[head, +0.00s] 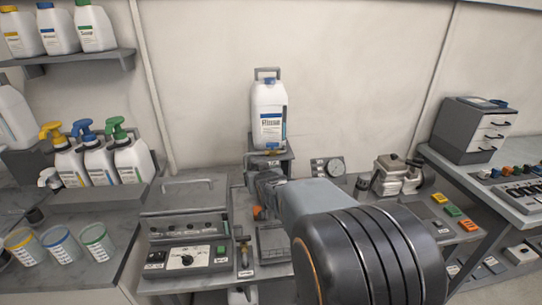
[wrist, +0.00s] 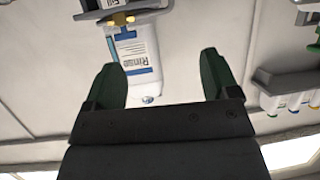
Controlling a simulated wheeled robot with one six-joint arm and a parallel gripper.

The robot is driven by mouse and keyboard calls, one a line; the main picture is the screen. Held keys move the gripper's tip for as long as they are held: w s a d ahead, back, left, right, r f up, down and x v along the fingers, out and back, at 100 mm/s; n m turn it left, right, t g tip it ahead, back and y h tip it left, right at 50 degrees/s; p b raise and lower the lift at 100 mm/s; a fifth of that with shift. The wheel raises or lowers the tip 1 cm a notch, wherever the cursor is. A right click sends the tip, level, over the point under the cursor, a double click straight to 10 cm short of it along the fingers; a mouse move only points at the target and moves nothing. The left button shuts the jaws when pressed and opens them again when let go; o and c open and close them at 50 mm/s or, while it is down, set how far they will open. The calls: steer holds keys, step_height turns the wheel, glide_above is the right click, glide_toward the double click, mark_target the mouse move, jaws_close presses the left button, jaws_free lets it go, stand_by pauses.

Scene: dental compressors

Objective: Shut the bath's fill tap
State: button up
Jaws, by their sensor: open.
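A brass tap (head: 271,147) sits under a white rinse bottle (head: 268,112) on a small wall bracket. In the wrist view, which is upside down, the brass tap (wrist: 119,19) shows near the top beside a plate marked "Fill" (wrist: 108,4). Its yellow handle appears to lie crosswise. My gripper (wrist: 158,66) is open with nothing between its dark green fingers. The tap is beyond the fingers and apart from them, toward the upper left. In the head view my arm partly hides the gripper, below the tap. The grey bath unit (head: 187,242) with a dial stands left of my arm.
A second upright valve with an orange knob (head: 257,212) stands near my gripper. A round gauge (head: 328,168) and a metal device (head: 391,175) are to the right. Pump bottles (head: 98,160) stand at the left. The wall around the bottle is clear.

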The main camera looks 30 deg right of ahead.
mark_target(273, 145)
steer(key=w+d+f+m+t+h+b, duration=0.1)
steer(key=w+d+f+t+h+b, duration=0.15)
steer(key=d, duration=0.65)
steer(key=shift+t+h, duration=0.35)
steer(key=shift+t, duration=0.1)
steer(key=p+x, duration=0.1)
steer(key=x, duration=0.3)
steer(key=p+x, duration=0.1)
steer(key=x, duration=0.4)
steer(key=r+p+x, duration=0.1)
steer(key=x, duration=0.3)
steer(key=shift+w, duration=0.25)
steer(key=shift+c, duration=0.2)
steer(key=c, duration=0.9)
